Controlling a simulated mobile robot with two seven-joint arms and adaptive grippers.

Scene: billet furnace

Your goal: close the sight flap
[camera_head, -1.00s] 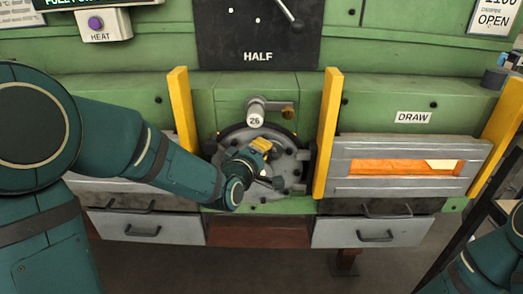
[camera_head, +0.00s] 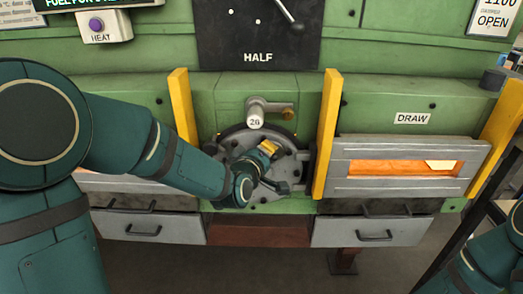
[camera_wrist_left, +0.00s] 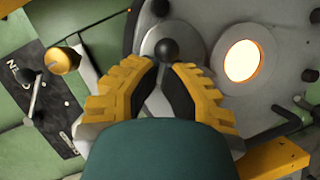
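The sight flap (camera_wrist_left: 193,41), a round grey plate with a black knob (camera_wrist_left: 168,50), shows in the left wrist view. It sits left of a round glowing sight hole (camera_wrist_left: 241,60), which is uncovered. My left gripper (camera_wrist_left: 164,68) has yellow fingers with dark pads. They are a little apart, tips just below the knob, with a narrow gap between them. I cannot tell whether the tips touch the knob. In the head view the left gripper (camera_head: 268,149) is in front of the round grey door (camera_head: 292,164) and hides the flap. My right gripper is out of view.
Yellow posts (camera_head: 184,112) and (camera_head: 327,133) flank the round door. At the right is the draw door (camera_head: 362,183) with a glowing slot. Grey drawers (camera_head: 370,232) lie below.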

